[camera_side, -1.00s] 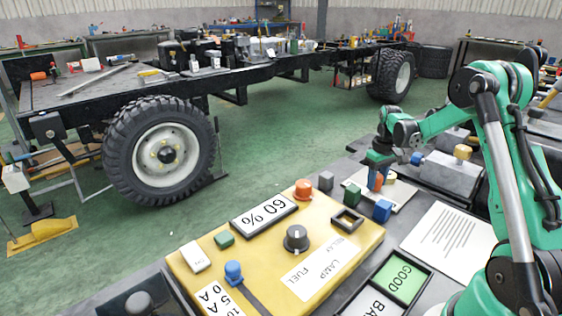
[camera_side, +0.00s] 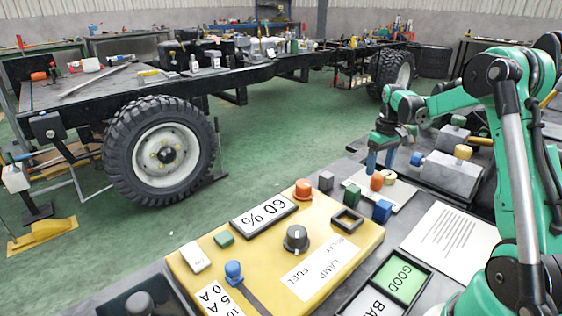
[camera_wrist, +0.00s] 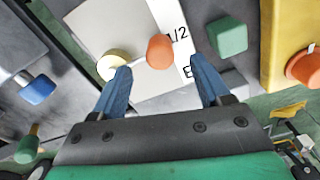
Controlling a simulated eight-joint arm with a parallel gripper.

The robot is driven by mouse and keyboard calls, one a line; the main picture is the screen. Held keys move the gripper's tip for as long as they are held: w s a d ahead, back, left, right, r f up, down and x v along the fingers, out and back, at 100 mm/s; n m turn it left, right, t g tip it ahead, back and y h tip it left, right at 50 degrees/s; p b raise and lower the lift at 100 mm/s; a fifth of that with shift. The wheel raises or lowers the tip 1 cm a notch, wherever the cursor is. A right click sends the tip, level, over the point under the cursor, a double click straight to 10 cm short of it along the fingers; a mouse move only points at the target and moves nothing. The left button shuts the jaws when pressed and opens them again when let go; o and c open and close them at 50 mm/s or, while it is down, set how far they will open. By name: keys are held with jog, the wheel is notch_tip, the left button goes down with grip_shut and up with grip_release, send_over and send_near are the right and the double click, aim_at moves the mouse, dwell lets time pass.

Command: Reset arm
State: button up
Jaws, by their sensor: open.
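My gripper (camera_side: 381,160) is above the bench, with its two blue fingers spread apart and nothing between them. In the wrist view my gripper (camera_wrist: 163,88) also shows open, both fingertips clear of each other. An orange piece (camera_side: 377,181) stands below and beside the fingers on a white card (camera_side: 404,192). In the wrist view the orange piece (camera_wrist: 160,51) lies beyond the fingertips, apart from them. A pale yellow round piece (camera_wrist: 113,64) is close to the left fingertip in that view; whether they touch I cannot tell.
A green cube (camera_side: 352,195) and a blue cube (camera_side: 382,211) lie beside the card. A yellow panel (camera_side: 200,262) with a knob and buttons is in front. A grey vise-like block (camera_side: 447,175) stands to the right. The truck chassis (camera_side: 105,92) is behind, across open floor.

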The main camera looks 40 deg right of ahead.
jog(key=shift+r, duration=0.55)
jog(key=a+r+n+t+h, duration=0.1)
jog(key=a+r+t, duration=0.15)
jog(key=a, duration=0.45)
jog(key=a+r+n+t, duration=0.1)
jog(key=a+r, duration=0.3)
jog(key=a, duration=0.4)
jog(key=s+a+n+t+y, duration=0.1)
jog(key=s+a+t, duration=0.2)
jog(key=a, duration=0.8)
jog(key=shift+s+a+f+t, duration=0.2)
jog(key=shift+s+t, duration=0.15)
jog(key=shift+s, duration=0.3)
